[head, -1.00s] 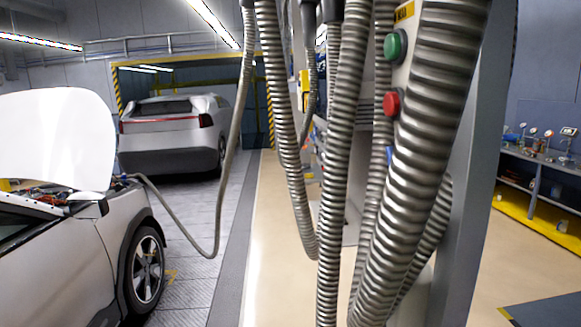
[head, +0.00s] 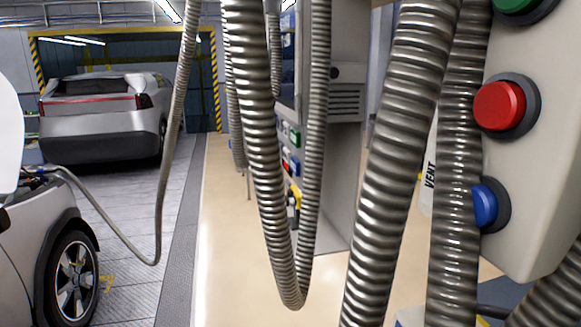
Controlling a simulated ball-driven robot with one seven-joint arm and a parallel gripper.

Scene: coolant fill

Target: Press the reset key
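A pale panel (head: 540,150) with push keys stands close at the right of the head view. A green key (head: 520,4) is cut by the top edge. A red key (head: 499,106) in a dark collar is below it, in plain sight. A blue key (head: 484,206) is lowest, and a hose passes close by its left side. I see no readable label that says which one is the reset key. The word VENT stands on a pale strip (head: 430,172) left of that hose. My gripper is not in this view.
Thick ribbed metal hoses hang in front of and beside the panel, including one wide hose (head: 395,150) and a looped one (head: 262,150). A cabinet (head: 330,150) with small keys stands behind. A car with a thin hose (head: 158,190) is at left. Tan floor (head: 235,240) is open between.

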